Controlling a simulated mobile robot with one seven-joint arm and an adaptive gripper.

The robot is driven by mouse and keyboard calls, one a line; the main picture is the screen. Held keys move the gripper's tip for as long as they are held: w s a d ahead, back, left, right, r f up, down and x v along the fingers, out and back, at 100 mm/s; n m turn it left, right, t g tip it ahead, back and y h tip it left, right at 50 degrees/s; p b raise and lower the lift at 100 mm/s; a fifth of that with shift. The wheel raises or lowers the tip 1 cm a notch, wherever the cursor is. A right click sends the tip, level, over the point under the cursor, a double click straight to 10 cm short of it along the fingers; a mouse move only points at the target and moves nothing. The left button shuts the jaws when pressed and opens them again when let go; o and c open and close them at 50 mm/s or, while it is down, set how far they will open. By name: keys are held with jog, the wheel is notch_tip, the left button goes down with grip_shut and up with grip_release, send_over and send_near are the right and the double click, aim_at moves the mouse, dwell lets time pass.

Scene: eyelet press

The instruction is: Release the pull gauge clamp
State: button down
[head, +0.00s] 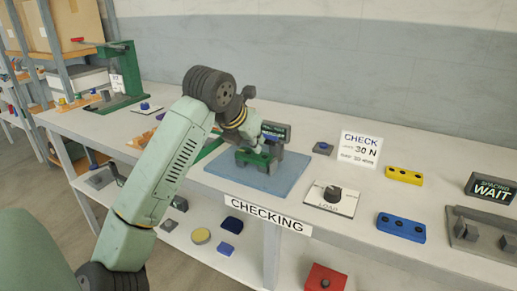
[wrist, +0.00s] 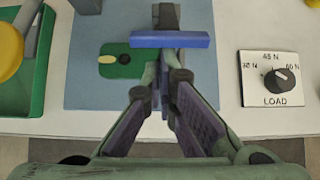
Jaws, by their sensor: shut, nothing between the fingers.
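The pull gauge (head: 275,132) stands on a blue mat (head: 285,180) in the head view, with a dark display at its top and a green base. In the wrist view its green base (wrist: 122,70) shows a yellow oval and a small dark spot. A blue bar (wrist: 170,40) lies across the top of the gauge, just beyond my fingertips. My gripper (wrist: 168,78) is shut and empty, over the front of the gauge. In the head view my wrist partly hides the gauge. I cannot tell which part is the clamp, or whether my fingers touch anything.
A LOAD dial (head: 332,194) stands right of the mat; the wrist view also shows it (wrist: 282,80). A CHECK 30 N card (head: 360,149) stands behind it. Yellow (head: 403,176) and blue (head: 400,227) blocks lie further right. A green tray (wrist: 40,90) is left of the mat.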

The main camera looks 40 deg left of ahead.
jog(key=w+r, duration=0.2)
jog(key=w+a+r, duration=0.1)
jog(key=w+r, duration=0.1)
jog(key=w+r+p, duration=0.1)
jog(key=w+r, duration=0.1)
jog(key=shift+w+a+r, duration=0.1)
jog(key=shift+a+r, duration=0.1)
jog(key=shift+a, duration=0.15)
jog(key=shift+w+a+r+p, duration=0.2)
jog(key=shift+w+p, duration=0.1)
jog(key=shift+w, duration=0.5)
jog(key=shift+w+a+r+p, duration=0.15)
jog(key=shift+w+p, duration=0.1)
jog(key=shift+w, duration=0.5)
jog(key=w+r+p, duration=0.3)
jog(key=r+p, duration=0.4)
jog(key=r, duration=0.2)
jog(key=shift+a+r, duration=0.25)
jog(key=shift+a, duration=0.2)
jog(key=shift+d, duration=0.15)
